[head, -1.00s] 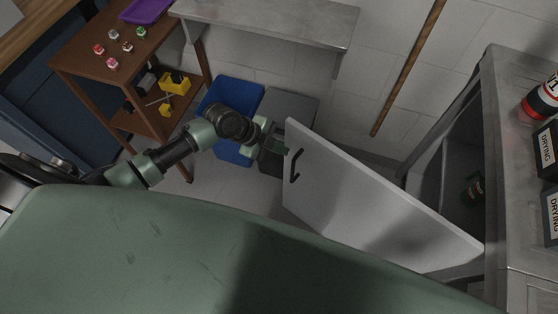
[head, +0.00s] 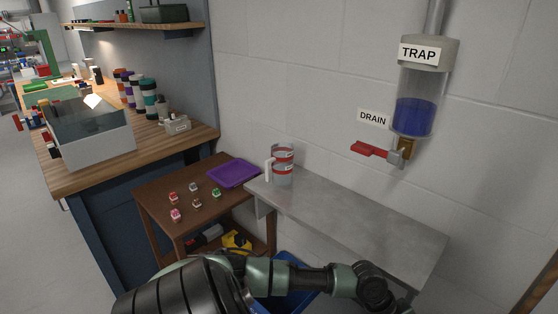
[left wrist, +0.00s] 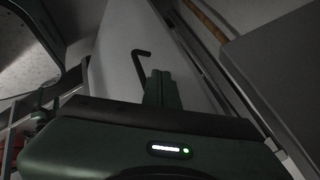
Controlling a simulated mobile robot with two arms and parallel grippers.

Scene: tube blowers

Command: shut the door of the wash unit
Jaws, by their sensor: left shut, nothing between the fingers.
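The wash unit's door (left wrist: 117,60) shows in the left wrist view as a pale panel with a dark bent handle (left wrist: 140,66). My left gripper (left wrist: 160,88) is shut and empty, its green fingers together in front of the panel, just right of the handle. I cannot tell whether the fingertips touch the door. In the head view, my left arm runs along the bottom edge, its gripper out of frame. The wash unit and door are outside the head view. My right gripper is in neither view.
A metal shelf (head: 365,220) holding a measuring jug (head: 283,168) is above my left arm in the head view. A brown cart (head: 150,205) with a purple tray (head: 234,174) stands left of it. A red-handled drain valve (head: 370,150) sticks out from the wall.

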